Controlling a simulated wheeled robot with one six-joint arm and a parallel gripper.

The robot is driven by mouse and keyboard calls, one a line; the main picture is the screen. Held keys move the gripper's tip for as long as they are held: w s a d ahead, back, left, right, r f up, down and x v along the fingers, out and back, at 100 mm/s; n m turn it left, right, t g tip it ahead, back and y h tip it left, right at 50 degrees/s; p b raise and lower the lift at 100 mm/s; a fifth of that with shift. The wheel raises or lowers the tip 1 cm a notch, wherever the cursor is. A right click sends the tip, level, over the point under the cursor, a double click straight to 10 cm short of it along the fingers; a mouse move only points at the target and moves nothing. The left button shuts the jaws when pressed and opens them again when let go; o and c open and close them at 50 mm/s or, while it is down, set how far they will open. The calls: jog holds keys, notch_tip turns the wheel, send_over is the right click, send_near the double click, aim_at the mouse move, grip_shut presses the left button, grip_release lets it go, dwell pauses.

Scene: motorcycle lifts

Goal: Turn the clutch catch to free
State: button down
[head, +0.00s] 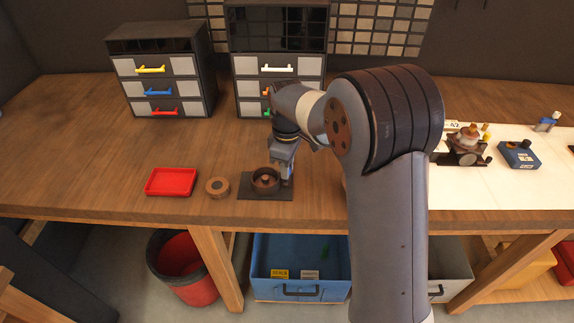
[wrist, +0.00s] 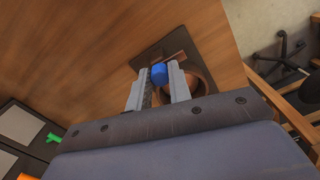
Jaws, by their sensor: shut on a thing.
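The clutch stands near the front of the wooden bench: a dark base plate (head: 246,191) with a round brown housing (head: 264,182) on it. In the wrist view the housing (wrist: 198,82) is partly hidden behind the right finger. My gripper (head: 287,175) is low over the right side of the plate. In the wrist view its two grey fingers (wrist: 159,78) are shut on a blue knob (wrist: 158,72), which I take for the clutch catch. The knob is beside the housing. In the head view my gripper hides it, and which position it points to cannot be told.
A round brown disc (head: 217,187) and a red tray (head: 170,182) lie left of the clutch. Drawer cabinets (head: 160,82) stand behind. A white mat (head: 510,178) with a small mechanism (head: 466,148) and a blue box (head: 519,154) is at right. The bench between cabinets and clutch is clear.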

jog(key=shift+n, duration=0.4)
jog(key=c, duration=1.3)
grip_release()
jog(key=shift+r, duration=0.15)
notch_tip(320, 180, up, 11)
jog(key=shift+f+b, duration=0.2)
jog(key=shift+b, duration=0.25)
